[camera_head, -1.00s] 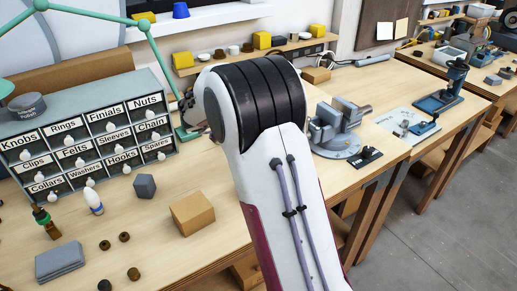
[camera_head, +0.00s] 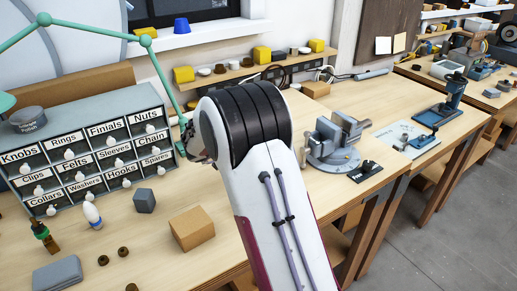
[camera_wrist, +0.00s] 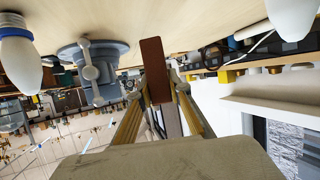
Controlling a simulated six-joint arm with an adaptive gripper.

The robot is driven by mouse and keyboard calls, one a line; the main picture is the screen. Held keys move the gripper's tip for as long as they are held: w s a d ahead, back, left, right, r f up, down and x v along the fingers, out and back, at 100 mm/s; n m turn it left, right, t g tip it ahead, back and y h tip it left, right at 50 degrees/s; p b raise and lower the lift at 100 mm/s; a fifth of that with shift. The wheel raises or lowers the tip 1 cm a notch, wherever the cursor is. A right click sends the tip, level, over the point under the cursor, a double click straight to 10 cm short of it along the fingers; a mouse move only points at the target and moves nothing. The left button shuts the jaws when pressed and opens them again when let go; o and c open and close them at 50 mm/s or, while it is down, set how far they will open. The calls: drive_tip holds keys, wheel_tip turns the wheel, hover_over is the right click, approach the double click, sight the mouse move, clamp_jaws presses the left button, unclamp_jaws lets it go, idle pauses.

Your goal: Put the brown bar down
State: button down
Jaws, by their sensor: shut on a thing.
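The brown bar (camera_wrist: 154,62) is in the wrist view, a reddish-brown strip standing between the two fingers of my gripper (camera_wrist: 158,84). The gripper is shut on it. The bar's far end shows against the pale wooden bench top (camera_wrist: 200,22), which lies at the top of this tilted view. I cannot tell whether the bar touches the bench. In the head view my arm hides the bar and most of the gripper.
A grey vise (camera_head: 335,145) stands right of my arm; it also shows in the wrist view (camera_wrist: 96,68). A cardboard box (camera_head: 192,228), a dark block (camera_head: 144,200) and a labelled drawer cabinet (camera_head: 85,150) are left. White bulb-like shapes (camera_wrist: 20,62) flank the wrist view.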

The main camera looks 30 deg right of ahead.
drive_tip(key=shift+f, duration=0.9)
drive_tip(key=shift+f, duration=1.85)
drive_tip(key=shift+f, duration=0.2)
drive_tip(key=c, duration=1.9)
unclamp_jaws()
drive_tip(key=shift+r, duration=0.2)
drive_tip(key=shift+s+a+r, duration=0.15)
drive_tip(key=shift+a+r, duration=0.05)
drive_tip(key=shift+a, duration=0.3)
drive_tip(key=v, duration=1.1)
drive_tip(key=shift+s, duration=0.1)
